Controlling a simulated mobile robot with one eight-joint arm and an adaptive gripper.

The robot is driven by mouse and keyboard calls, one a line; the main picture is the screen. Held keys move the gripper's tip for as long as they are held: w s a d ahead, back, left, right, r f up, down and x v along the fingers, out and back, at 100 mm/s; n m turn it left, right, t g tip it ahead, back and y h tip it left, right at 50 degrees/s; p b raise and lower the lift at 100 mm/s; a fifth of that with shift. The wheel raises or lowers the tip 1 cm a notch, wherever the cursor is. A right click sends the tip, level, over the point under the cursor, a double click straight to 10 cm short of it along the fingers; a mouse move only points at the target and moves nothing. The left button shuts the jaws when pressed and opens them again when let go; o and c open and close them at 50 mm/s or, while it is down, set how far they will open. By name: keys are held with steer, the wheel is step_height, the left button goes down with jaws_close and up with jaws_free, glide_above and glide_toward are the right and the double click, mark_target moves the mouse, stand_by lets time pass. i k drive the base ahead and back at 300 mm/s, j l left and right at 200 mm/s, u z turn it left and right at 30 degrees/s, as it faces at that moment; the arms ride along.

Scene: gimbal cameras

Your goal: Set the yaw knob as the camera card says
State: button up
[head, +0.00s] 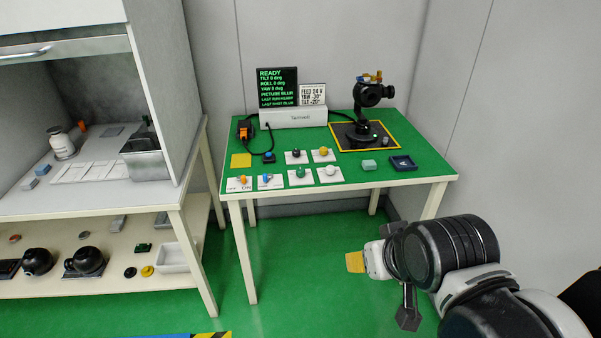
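The camera card (312,95) stands on the grey box and reads FEED 24 V, YAW -30° and what looks like TILT -20°. Small knobs on white plates sit on the green table: black (296,153), yellow (323,151), green (300,171) and white (330,170). Their labels are too small to read, so I cannot tell which is yaw. The screen (277,87) shows READY with tilt, roll and yaw at 0 deg. The gimbal camera (372,95) stands upright at the table's back right. My gripper (357,262) is in front of the table, away from the knobs; its opening is unclear.
An orange switch (242,180) marked OFF/ON and a blue switch (266,180) sit at the table's front left. A pale block (369,165) and a dark blue tray (403,163) are at the right. A cluttered bench (100,205) stands left; the green floor between is clear.

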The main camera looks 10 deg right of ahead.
mark_target(299, 172)
steer(key=i+u, duration=0.45)
steer(key=i, duration=0.65)
